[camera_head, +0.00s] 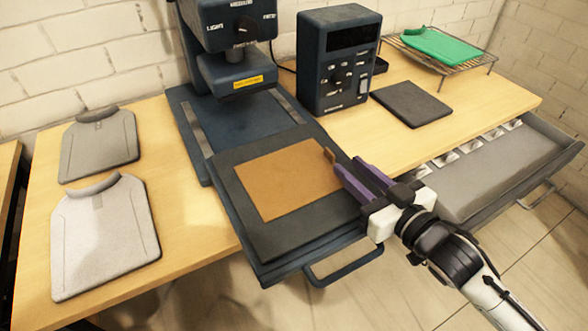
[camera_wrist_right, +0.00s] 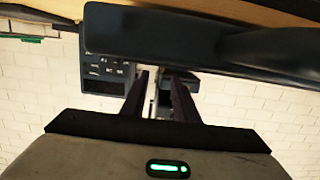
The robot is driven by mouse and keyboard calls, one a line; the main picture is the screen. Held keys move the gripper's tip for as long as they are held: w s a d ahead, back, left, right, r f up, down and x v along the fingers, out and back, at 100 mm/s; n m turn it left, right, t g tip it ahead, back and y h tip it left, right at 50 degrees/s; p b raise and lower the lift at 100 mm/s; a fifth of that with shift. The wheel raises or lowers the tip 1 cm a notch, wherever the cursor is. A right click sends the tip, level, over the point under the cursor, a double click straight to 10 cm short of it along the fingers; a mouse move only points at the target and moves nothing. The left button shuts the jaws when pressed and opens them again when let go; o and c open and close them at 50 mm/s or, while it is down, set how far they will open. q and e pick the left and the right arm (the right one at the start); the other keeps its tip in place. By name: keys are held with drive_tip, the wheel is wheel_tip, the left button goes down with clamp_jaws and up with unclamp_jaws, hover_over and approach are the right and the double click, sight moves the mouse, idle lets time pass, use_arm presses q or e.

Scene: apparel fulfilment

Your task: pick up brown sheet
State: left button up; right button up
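The brown sheet (camera_head: 286,179) lies flat on the dark pad (camera_head: 308,233) of the press's pulled-out drawer. A small brown tab (camera_head: 329,155) stands up at its far right edge. My right gripper (camera_head: 347,163) reaches in from the right, with its purple fingertips close beside the tab. The fingers are parted, and a gap also shows between them in the wrist view (camera_wrist_right: 159,76). I see nothing held between them; whether a finger touches the tab is unclear. My left gripper is not in view.
The blue press (camera_head: 225,35) stands behind the pad, with a control box (camera_head: 338,60) to its right. The drawer's handle (camera_head: 343,265) juts out in front. Grey garment pieces (camera_head: 105,240) lie at left. An open grey drawer (camera_head: 490,170) is at right.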

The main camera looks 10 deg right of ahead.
sight(334, 156)
drive_tip(key=shift+a+x, duration=0.2)
drive_tip(key=shift+x, duration=2.85)
drive_tip(key=shift+s, duration=0.15)
clamp_jaws()
